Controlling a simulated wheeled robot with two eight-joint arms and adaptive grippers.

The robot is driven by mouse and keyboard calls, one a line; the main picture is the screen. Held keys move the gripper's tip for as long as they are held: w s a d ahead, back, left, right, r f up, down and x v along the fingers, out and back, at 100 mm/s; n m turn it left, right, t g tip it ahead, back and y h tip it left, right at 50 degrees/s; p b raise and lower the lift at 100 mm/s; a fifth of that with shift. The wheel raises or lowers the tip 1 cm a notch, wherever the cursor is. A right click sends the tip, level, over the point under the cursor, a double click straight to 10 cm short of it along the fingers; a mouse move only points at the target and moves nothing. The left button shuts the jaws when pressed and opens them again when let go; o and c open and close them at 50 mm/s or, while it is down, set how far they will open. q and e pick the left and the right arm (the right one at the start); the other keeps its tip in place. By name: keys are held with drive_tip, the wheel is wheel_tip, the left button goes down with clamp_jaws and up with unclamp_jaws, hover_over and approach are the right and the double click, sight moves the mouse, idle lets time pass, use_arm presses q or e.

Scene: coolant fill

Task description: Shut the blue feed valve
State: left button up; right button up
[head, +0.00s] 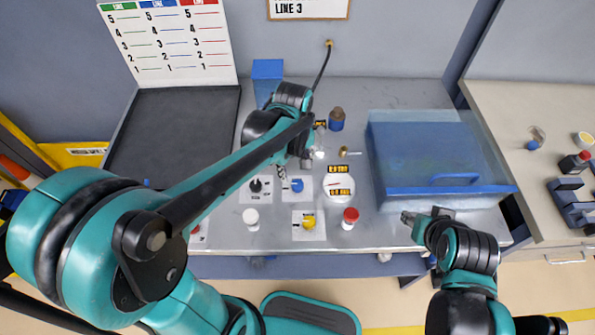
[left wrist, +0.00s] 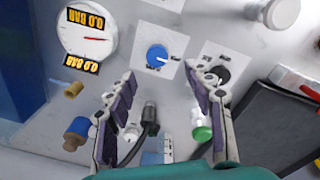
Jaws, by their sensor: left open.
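The blue feed valve is a round blue knob (head: 297,185) on a white plate on the grey bench. In the left wrist view the blue knob (left wrist: 157,56) has a pale pointer mark toward the right; its plate's small labels are unreadable. My left gripper (head: 293,169) is above and just behind the knob in the head view. In the left wrist view my left gripper (left wrist: 160,74) has its two fingers spread wide, empty, with the knob beyond their tips; I see no contact. My right gripper (head: 408,217) is at the bench's front right, its jaw gap unclear.
A black knob (head: 256,186), a yellow knob (head: 308,222) and a gauge (head: 339,187) reading 0.0 bar surround the blue knob. White (head: 251,217) and red (head: 350,215) caps stand in front. A large translucent blue case (head: 425,150) fills the bench's right.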

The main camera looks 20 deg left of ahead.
sight(297, 184)
use_arm(q)
drive_tip(key=shift+w+d+f+n+g, duration=0.1)
drive_tip(key=shift+w+f+n+g, duration=0.25)
drive_tip(key=shift+w+f, duration=0.3)
wheel_tip(297, 184, down, 7)
drive_tip(key=b, duration=0.3)
drive_tip(key=shift+s+f, duration=0.1)
drive_tip(key=shift+f, duration=0.1)
drive_tip(key=c, duration=1.2)
